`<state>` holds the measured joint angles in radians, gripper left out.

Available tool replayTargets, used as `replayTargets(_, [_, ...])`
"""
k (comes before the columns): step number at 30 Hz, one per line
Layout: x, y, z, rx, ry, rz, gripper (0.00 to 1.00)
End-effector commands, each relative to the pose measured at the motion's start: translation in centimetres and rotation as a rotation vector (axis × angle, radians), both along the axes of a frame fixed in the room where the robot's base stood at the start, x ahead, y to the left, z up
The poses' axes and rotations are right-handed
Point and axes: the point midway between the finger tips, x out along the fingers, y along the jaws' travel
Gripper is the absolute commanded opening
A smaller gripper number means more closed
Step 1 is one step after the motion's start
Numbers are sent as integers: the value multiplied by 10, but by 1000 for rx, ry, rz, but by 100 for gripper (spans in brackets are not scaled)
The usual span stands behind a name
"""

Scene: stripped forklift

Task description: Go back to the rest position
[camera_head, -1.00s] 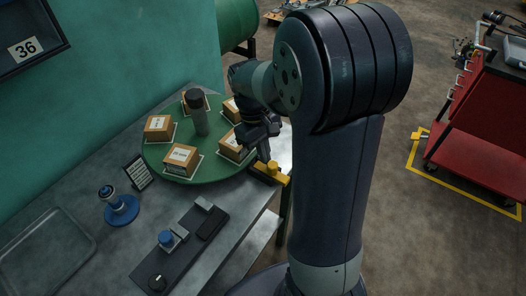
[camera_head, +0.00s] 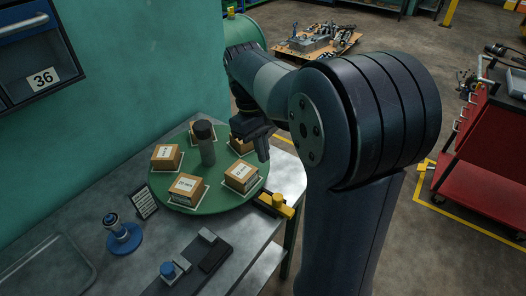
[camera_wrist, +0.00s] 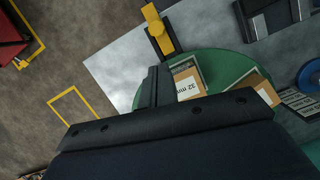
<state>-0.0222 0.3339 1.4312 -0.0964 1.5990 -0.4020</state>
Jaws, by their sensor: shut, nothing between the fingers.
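My gripper (camera_head: 262,148) hangs above the right rim of the round green turntable (camera_head: 182,204) in the head view, with its fingers pointing down. It is shut and holds nothing. In the wrist view its closed fingers (camera_wrist: 154,88) show above the grey table edge and the turntable. Small labelled cardboard boxes stand on the turntable, among them a front box (camera_head: 187,189), a left box (camera_head: 166,157) and a right box (camera_head: 241,177). One box behind the gripper is partly hidden.
A dark cylinder (camera_head: 205,145) stands at the turntable's middle. A yellow piece (camera_head: 276,204) sits at the table's right edge. A blue-based stand (camera_head: 124,240), a small sign (camera_head: 143,202) and a clear tray (camera_head: 48,268) are on the table. A red cart (camera_head: 482,150) stands at right.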

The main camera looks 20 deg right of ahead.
Motion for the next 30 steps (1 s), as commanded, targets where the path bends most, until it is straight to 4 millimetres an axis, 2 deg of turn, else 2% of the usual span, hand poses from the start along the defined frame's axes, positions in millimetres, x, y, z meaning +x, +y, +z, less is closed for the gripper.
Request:
replayTargets(5, [-2, -1, -6, 0, 2, 0, 0])
replayTargets(8, [-4, -2, -18, 0, 4, 0, 0])
replayTargets(17, [-18, -8, -73, 0, 8, -1, 0])
replayTargets(21, [-8, -1, -92, -1, 5, 3, 0])
replayTargets(26, [0, 6, -106, 0, 4, 2, 0])
replayTargets(30, [2, 7, -98, -1, 2, 1, 0])
